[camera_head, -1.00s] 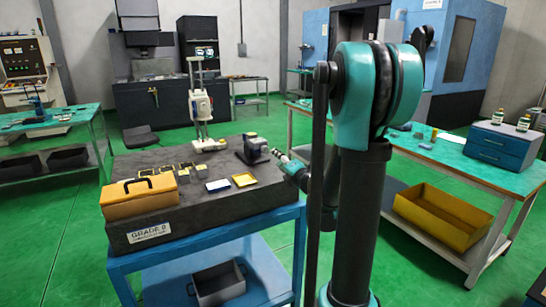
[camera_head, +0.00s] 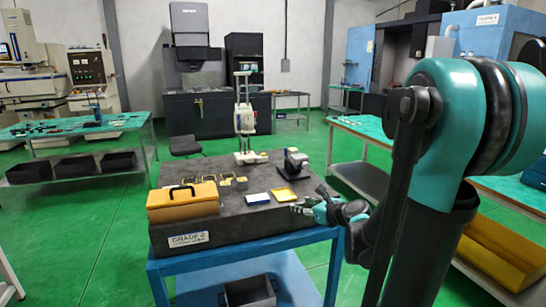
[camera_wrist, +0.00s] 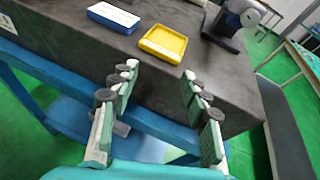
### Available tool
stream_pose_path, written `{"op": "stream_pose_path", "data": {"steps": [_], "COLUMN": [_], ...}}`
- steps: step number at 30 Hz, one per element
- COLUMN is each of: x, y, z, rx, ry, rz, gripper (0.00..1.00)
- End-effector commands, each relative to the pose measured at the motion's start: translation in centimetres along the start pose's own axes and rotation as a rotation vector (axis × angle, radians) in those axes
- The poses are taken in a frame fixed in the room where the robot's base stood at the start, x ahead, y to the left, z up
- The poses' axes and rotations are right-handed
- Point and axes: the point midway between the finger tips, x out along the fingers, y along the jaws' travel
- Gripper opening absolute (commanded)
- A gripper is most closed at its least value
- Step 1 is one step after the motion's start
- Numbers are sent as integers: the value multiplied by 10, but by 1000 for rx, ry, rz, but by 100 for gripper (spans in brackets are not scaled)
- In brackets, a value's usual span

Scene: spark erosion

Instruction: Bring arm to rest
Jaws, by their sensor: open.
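My gripper (camera_wrist: 157,115) is open and empty in the wrist view, its two fingers spread apart. Between and beyond the fingers lie the front edge of the dark granite plate and the blue cart below it. In the head view my gripper (camera_head: 304,209) is small, at the right front edge of the granite plate (camera_head: 235,236), beside the yellow tray. My teal and black arm fills the right side of that view and is folded, with its elbow high.
A yellow tray (camera_head: 285,195), a blue-and-white box (camera_head: 257,198), an orange case (camera_head: 183,201) and a dark instrument (camera_head: 296,163) stand on the plate, on a blue cart (camera_head: 250,263). A teal-topped bench (camera_head: 366,127) is behind my arm. Green floor (camera_head: 80,230) is open at left.

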Motion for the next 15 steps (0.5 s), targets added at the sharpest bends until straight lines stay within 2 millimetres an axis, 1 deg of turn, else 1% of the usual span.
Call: {"op": "stream_pose_path", "data": {"steps": [1,6,11,12,15], "x": [-6,-28,-58,-67,-92], "y": [14,47,68,71,76], "z": [-11,-56,-101,-112,-140], "rx": [-161,-734,-1253,-1378,-1680], "ry": [48,205,326,352,406], "rz": [28,161,349,405,567], "gripper": [46,46,46,46,46]}}
